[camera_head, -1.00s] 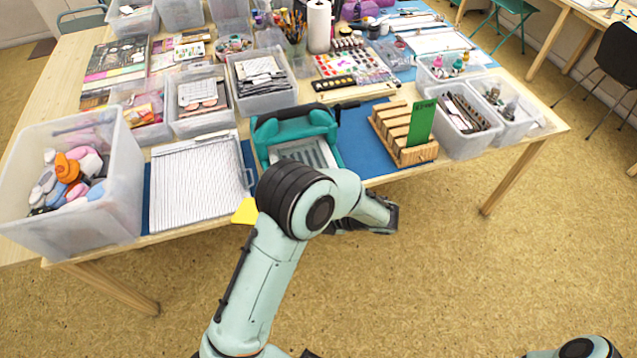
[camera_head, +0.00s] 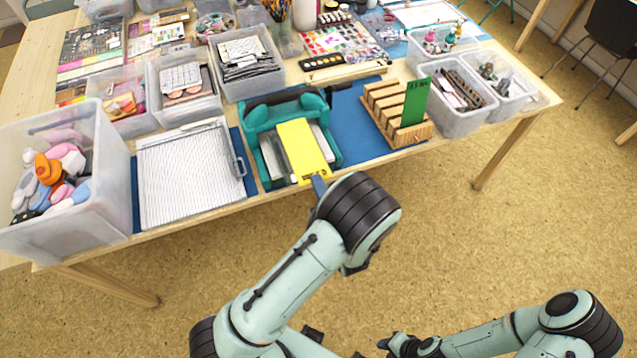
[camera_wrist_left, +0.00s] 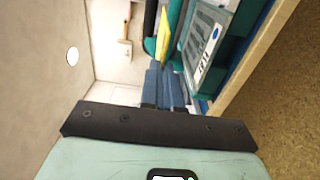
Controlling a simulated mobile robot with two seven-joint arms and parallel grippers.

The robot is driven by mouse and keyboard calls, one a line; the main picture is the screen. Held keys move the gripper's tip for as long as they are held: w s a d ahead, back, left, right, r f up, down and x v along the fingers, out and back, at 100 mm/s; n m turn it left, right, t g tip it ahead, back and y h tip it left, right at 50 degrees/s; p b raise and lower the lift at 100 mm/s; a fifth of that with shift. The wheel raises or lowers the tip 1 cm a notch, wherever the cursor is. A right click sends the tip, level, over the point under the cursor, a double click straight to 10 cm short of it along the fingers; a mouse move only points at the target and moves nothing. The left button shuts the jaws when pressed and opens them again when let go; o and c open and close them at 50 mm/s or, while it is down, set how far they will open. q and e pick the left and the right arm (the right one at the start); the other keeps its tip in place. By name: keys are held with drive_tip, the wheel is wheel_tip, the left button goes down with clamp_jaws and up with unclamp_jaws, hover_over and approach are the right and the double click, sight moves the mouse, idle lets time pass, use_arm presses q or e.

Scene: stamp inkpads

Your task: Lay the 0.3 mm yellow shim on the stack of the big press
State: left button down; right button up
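The yellow shim (camera_head: 302,150) is a thin flat plate over the teal big press (camera_head: 264,118) in the head view. My left gripper (camera_head: 319,182) is shut on the shim's near end. The wrist view shows the shim (camera_wrist_left: 163,38) nearly edge-on between the blue fingers (camera_wrist_left: 165,88), apart from and above the press bed. A grey plate with a printed label (camera_wrist_left: 206,55) shows on the press there. The shim hides most of the stack in the head view. My right gripper (camera_head: 398,345) is low at the bottom edge, away from the table; its fingers are unclear.
A wooden slotted rack (camera_head: 385,110) with a green shim (camera_head: 416,102) stands right of the press. A lined paper trimmer (camera_head: 188,180) lies to its left. Clear bins (camera_head: 110,205) and craft supplies crowd the table. A blue mat (camera_head: 348,120) shows bare between press and rack.

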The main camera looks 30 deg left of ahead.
use_arm(q)
drive_tip(key=shift+d+f, duration=0.1)
drive_tip(key=shift+f, duration=0.6)
drive_tip(key=shift+w+f, duration=0.1)
drive_tip(key=shift+f, duration=0.15)
